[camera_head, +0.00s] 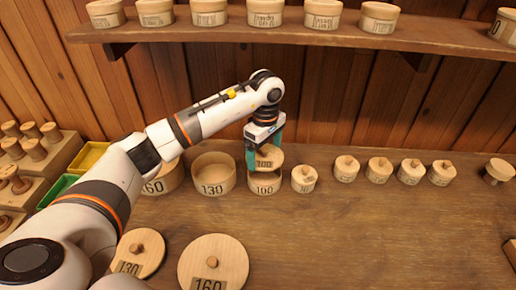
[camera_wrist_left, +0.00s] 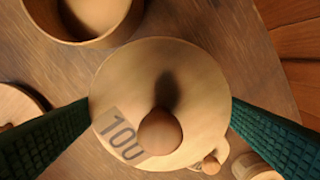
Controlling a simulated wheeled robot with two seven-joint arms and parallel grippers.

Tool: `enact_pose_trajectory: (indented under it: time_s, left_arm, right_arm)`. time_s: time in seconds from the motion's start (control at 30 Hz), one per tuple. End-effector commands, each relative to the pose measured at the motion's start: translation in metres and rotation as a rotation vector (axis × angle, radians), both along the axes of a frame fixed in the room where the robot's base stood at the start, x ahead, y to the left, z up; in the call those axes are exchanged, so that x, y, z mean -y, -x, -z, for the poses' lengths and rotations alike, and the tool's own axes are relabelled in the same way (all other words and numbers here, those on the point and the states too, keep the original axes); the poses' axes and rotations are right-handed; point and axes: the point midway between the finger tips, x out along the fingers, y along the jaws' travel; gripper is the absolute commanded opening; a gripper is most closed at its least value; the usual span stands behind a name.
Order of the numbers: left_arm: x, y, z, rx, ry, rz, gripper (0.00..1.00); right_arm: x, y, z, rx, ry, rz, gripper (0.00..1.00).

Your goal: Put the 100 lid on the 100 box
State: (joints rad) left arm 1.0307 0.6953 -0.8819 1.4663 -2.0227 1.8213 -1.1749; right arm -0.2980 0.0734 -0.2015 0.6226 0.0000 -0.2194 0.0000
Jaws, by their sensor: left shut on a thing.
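The 100 lid (camera_head: 267,158) is a round pale wooden disc with a knob and a "100" label. My left gripper (camera_head: 264,150) is shut on it, with the green fingers at opposite edges. The lid is held just above the 100 box (camera_head: 265,187), whose open top partly shows beneath it in the head view. In the left wrist view the lid (camera_wrist_left: 180,75) fills the middle between the fingertips (camera_wrist_left: 160,108) and hides most of what lies below. My right gripper is not in view.
The open 130 box (camera_head: 213,188) stands just left, with the 160 box (camera_head: 160,186) beyond. A small lidded box (camera_head: 304,186) stands close right. The 130 lid (camera_head: 140,262) and 160 lid (camera_head: 213,270) lie in front.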

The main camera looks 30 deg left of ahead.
Motion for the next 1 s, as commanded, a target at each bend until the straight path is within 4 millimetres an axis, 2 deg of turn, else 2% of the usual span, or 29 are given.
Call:
enact_pose_trajectory:
  time_s: [0.27, 0.5, 0.8, 1.0]
  left_arm:
    - [0.002, -0.001, 0.006, 0.0, 0.0, 0.004, 0.7]
    - [0.002, -0.001, 0.022, -0.001, 0.0, 0.003, 0.7]
    - [0.002, 0.0, 0.044, 0.0, 0.0, 0.004, 0.7]
    - [0.002, -0.001, 0.052, 0.0, -0.001, 0.004, 0.7]
  right_arm:
    - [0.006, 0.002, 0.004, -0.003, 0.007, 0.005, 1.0]
    - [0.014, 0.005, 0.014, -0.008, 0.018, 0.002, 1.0]
    - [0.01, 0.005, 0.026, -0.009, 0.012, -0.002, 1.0]
    - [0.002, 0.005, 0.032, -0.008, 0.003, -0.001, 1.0]
